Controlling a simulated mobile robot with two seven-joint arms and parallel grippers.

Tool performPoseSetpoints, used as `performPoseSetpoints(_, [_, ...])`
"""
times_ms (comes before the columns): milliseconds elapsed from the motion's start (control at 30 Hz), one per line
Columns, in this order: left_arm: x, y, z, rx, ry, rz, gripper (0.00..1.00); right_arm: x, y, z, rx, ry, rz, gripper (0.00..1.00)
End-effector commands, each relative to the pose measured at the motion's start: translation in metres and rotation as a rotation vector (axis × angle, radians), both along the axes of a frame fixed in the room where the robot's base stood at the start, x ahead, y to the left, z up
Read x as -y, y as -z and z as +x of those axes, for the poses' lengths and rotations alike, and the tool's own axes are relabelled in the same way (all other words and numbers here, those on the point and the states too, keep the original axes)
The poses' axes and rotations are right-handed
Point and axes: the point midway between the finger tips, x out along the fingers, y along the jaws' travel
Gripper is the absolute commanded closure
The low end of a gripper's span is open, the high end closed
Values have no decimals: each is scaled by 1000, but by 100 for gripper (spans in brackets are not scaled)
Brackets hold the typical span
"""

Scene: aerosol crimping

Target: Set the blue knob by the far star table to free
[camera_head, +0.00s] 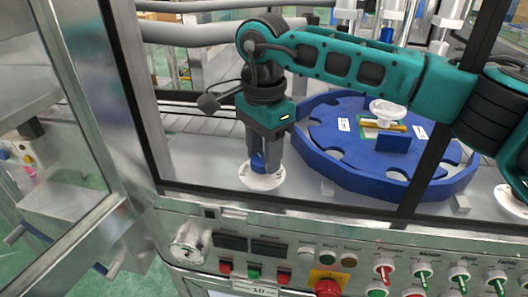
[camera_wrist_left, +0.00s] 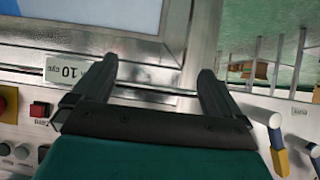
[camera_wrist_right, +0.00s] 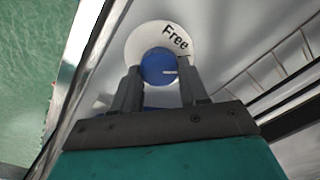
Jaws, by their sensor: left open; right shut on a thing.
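The blue knob (camera_head: 258,164) stands on a round white dial plate (camera_head: 262,180), left of the blue round table (camera_head: 345,172). My right gripper (camera_head: 264,158) points down and is shut on the knob. In the right wrist view the knob (camera_wrist_right: 157,66) sits between the two fingers (camera_wrist_right: 160,85). The word Free shows on the plate (camera_wrist_right: 175,36) to the knob's upper right, and the knob's pale mark points right, below that word. The rest of the dial is partly hidden. My left gripper (camera_wrist_left: 157,68) is open and empty near the front panel, outside the head view.
Dark frame posts (camera_head: 131,90) and a silver front panel (camera_head: 215,215) with a red emergency button (camera_head: 327,288) and several switches edge the cell. A white handwheel-like part (camera_head: 388,110) stands on the blue table, right of my right gripper.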

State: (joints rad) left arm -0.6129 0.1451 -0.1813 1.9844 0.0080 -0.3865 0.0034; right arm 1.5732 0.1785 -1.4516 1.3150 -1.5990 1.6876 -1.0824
Motion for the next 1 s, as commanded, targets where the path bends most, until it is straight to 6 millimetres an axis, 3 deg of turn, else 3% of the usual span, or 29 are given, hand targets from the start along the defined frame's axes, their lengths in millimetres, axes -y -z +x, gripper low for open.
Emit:
performPoseSetpoints(333, [1, 0, 0, 2, 2, -2, 0, -1, -1, 1, 2, -152, 1, 87])
performPoseSetpoints(900, [1, 0, 0, 2, 2, -2, 0, -1, -1, 1, 2, -185, 2, 87])
performPoseSetpoints(933, [1, 0, 0, 2, 2, -2, 0, -1, -1, 1, 2, -185, 2, 56])
performPoseSetpoints(1000, [1, 0, 0, 2, 2, -2, 0, -1, -1, 1, 2, -185, 2, 49])
